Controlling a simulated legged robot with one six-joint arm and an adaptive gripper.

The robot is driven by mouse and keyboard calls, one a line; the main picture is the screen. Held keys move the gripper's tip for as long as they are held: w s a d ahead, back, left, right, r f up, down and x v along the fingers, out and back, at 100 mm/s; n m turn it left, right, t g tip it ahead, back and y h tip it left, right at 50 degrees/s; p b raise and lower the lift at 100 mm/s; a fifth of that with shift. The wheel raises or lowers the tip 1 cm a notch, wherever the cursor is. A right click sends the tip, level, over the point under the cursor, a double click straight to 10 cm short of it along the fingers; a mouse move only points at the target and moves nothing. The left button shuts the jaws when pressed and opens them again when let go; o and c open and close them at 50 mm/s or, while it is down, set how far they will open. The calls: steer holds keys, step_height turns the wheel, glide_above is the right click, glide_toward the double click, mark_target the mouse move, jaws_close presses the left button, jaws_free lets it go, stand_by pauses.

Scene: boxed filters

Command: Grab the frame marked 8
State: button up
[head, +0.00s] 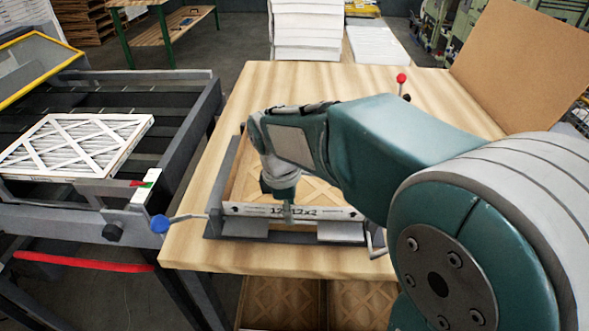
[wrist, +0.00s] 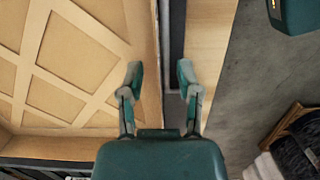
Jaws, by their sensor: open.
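A shallow cardboard frame (head: 246,180) with a diamond lattice sits in a dark metal fixture (head: 226,190) on the wooden table. Its front face carries a printed label like "12x12x2", partly covered by my gripper; I cannot make out an 8. My gripper (head: 288,212) points down at the frame's front wall. In the wrist view my gripper (wrist: 160,74) is open, its two fingers apart, one on each side of the frame's edge (wrist: 152,50). The lattice (wrist: 70,70) lies to the left. Contact with the wall cannot be told.
A white pleated filter (head: 78,145) lies on the dark conveyor to the left. A blue-knobbed lever (head: 160,224) sticks out near the table's left edge. A red-knobbed lever (head: 401,79) and a brown board (head: 520,65) stand at the back right. White stacks (head: 308,30) are behind the table.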

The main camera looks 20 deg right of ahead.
steer(key=shift+a, duration=0.1)
steer(key=shift+d, duration=0.45)
jaws_close()
steer(key=shift+d, duration=0.3)
steer(key=shift+a, duration=0.1)
